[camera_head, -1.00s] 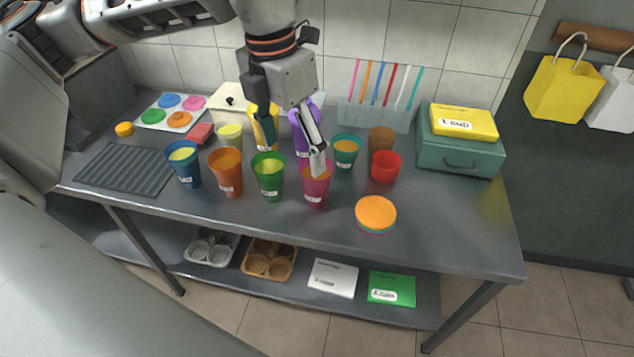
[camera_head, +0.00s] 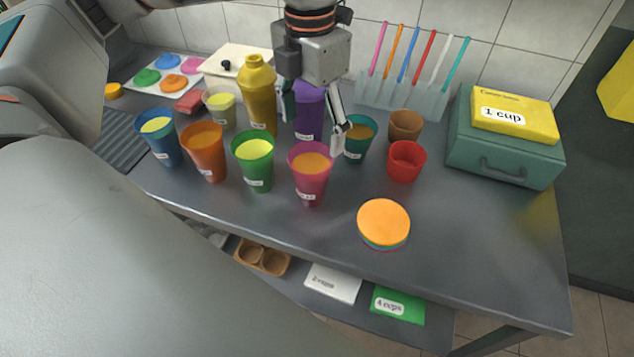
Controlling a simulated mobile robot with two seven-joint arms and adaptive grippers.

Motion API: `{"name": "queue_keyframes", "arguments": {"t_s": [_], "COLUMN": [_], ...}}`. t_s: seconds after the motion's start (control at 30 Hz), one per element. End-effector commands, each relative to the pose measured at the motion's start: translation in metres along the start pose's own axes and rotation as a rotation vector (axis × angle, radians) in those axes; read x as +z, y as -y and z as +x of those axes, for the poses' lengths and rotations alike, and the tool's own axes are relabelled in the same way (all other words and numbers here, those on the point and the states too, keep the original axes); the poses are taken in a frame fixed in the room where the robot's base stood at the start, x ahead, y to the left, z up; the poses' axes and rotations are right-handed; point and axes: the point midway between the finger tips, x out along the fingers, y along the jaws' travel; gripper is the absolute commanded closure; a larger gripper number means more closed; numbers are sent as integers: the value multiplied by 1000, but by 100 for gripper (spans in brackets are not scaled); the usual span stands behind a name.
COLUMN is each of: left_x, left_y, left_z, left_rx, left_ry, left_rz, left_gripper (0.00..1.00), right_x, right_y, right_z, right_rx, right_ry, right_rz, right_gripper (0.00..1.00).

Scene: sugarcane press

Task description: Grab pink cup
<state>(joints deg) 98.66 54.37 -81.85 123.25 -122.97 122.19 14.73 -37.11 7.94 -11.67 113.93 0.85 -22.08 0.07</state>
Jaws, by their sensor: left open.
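The pink cup (camera_head: 309,179) stands upright near the front of the metal table, with an orange filling and a white label. My left gripper (camera_head: 312,138) is open, pointing down just behind and above the pink cup. The purple cup (camera_head: 309,112) shows between the fingers. The fingers do not appear closed on anything. My right gripper is not in view.
A green cup (camera_head: 255,165) stands left of the pink one, then orange (camera_head: 205,156) and blue (camera_head: 160,140) cups. A red cup (camera_head: 406,166) and a stack of round lids (camera_head: 383,222) are to the right. The yellow shaker (camera_head: 258,98) stands behind. The table's front right is clear.

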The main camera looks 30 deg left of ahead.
Motion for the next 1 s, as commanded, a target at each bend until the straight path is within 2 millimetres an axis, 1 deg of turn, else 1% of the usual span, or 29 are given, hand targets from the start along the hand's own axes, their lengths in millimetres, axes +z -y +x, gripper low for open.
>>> {"name": "queue_keyframes", "arguments": {"t_s": [0.03, 0.23, 0.47, 0.73, 0.83, 1.0], "left_x": [0, 0, -1, -3, -2, -2], "left_y": [0, 0, -1, -3, -3, -3], "left_z": [10, 26, 43, 81, 87, 86], "left_rx": [-2, -2, -2, -2, -2, -2], "left_ry": [-8, -9, -8, -10, -8, -6], "left_rz": [0, 1, 0, 0, 0, 0], "left_gripper": [26, 26, 26, 26, 26, 26], "right_x": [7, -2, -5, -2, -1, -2], "right_y": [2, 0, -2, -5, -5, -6], "right_z": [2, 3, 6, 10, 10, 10], "right_rx": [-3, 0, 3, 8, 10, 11], "right_ry": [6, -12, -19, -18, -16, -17], "right_rz": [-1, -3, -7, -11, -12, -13], "right_gripper": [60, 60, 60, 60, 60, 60]}}
